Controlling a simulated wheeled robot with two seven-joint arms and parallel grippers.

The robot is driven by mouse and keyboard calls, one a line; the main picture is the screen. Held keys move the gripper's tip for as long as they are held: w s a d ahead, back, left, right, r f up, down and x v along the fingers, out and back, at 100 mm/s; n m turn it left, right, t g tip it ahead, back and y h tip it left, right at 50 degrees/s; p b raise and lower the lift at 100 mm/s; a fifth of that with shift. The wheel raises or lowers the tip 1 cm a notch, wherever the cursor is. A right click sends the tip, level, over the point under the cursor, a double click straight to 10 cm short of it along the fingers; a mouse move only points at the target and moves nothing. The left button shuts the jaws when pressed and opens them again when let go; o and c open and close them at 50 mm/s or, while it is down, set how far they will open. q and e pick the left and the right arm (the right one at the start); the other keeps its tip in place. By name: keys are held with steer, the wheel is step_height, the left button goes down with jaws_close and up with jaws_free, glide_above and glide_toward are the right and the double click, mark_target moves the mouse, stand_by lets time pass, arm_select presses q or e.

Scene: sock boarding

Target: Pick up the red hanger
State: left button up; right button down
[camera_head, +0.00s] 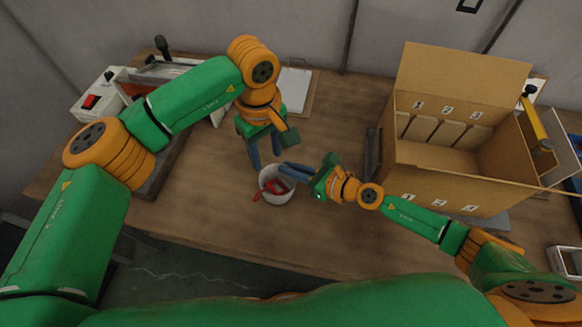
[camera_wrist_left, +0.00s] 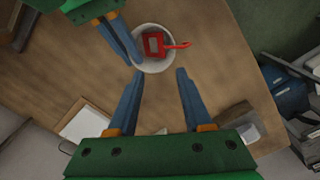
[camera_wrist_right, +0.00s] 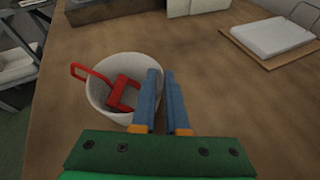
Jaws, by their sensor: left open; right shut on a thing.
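The red hanger (camera_head: 272,188) lies inside a white round bucket (camera_head: 284,199), with its hooked end sticking out over the rim. It also shows in the left wrist view (camera_wrist_left: 153,43) and in the right wrist view (camera_wrist_right: 122,94). My right gripper (camera_head: 284,169) is shut on the bucket's rim; its fingers straddle the wall, one inside and one outside, in the right wrist view (camera_wrist_right: 161,72). My left gripper (camera_head: 265,162) is open and empty, just behind the bucket, pointing down. In the left wrist view its fingers (camera_wrist_left: 159,73) stand apart, short of the bucket.
A large open cardboard box (camera_head: 440,185) with numbered slots stands at the right. A clipboard with white paper (camera_head: 292,88) lies at the back. A white device with a red switch (camera_head: 92,100) is at the back left. The wooden table (camera_head: 225,215) is clear around the bucket.

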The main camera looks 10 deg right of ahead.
mark_target(257, 195)
arm_select(q)
steer(key=shift+c, duration=0.2)
steer(key=shift+c, duration=0.4)
steer(key=s+a+r+n, duration=0.3)
steer(key=a+n, duration=0.1)
steer(key=n, duration=1.2)
steer(key=shift+n+g, duration=0.3)
steer(key=f, duration=0.8)
steer(key=s+f, duration=0.1)
steer(key=f, duration=0.3)
steer(key=shift+d, duration=0.4)
steer(key=shift+r, duration=0.1)
jaws_close()
